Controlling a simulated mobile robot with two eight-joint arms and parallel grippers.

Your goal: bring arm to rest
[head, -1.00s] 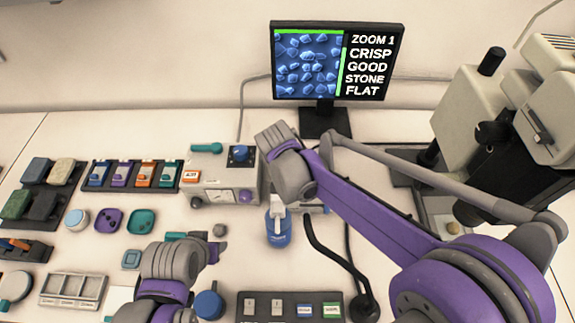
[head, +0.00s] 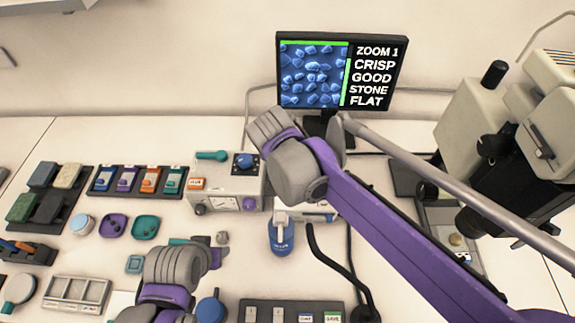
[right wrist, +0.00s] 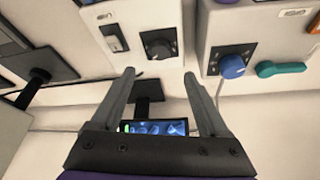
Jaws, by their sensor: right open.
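My right arm (head: 385,215) is purple and grey and reaches in from the lower right across the table. Its grey wrist end hangs in front of the monitor's base and beside the grey control box. In the right wrist view my right gripper (right wrist: 158,85) has its two fingers spread with nothing between them. My left gripper (head: 205,250) is low at the bottom left of centre, above the table. Its fingers are small and partly hidden by the grey wrist, so its opening is unclear.
The monitor (head: 342,75) reads ZOOM 1, CRISP, GOOD, STONE, FLAT. The microscope (head: 500,150) stands at the right. The control box (head: 222,185), a blue bottle (head: 281,238), a rack of coloured slides (head: 138,181) and a button panel (head: 290,312) crowd the table.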

